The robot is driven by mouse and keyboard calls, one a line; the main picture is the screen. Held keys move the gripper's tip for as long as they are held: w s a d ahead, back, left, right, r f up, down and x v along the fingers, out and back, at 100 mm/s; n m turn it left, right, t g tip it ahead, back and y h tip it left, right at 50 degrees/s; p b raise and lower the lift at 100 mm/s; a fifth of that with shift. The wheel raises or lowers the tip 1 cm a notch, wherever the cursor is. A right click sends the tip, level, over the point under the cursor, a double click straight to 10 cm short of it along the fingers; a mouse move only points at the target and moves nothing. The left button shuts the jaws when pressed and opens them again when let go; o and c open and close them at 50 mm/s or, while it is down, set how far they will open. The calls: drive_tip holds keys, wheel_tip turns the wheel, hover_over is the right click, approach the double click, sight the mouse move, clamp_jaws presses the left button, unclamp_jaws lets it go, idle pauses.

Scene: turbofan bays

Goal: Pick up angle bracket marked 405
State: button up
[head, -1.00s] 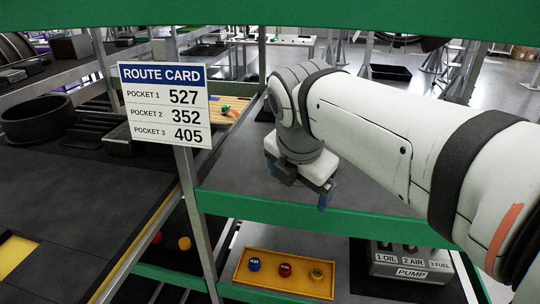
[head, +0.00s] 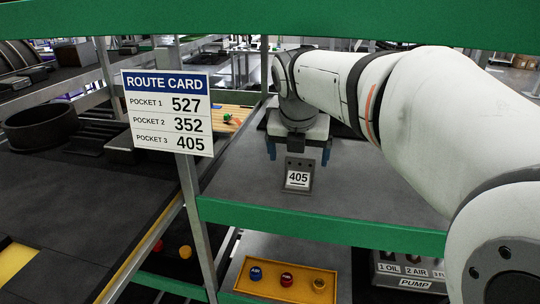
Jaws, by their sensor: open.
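The angle bracket marked 405 (head: 298,178) stands on the grey shelf (head: 245,180) in the head view, its dark plate facing me with a white label. My gripper (head: 299,154) is just behind and above it, with blue fingertips spread to the left and right of the bracket's top. The gripper is open. Whether either finger touches the bracket cannot be told from this view.
A route card (head: 168,112) hangs on the post at left, listing 405 for pocket 3. A green beam (head: 330,228) edges the shelf in front. Below are a yellow tray (head: 285,280) with caps and a pump box (head: 408,270). The shelf around the bracket is clear.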

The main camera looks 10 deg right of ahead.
sight(299, 163)
drive_tip(key=shift+w+d+r, duration=0.1)
drive_tip(key=shift+w+d, duration=0.2)
drive_tip(key=shift+w, duration=0.3)
drive_tip(key=x, duration=0.5)
drive_tip(key=shift+w, duration=0.1)
drive_tip(key=shift+c, duration=0.5)
drive_tip(key=c, duration=1.1)
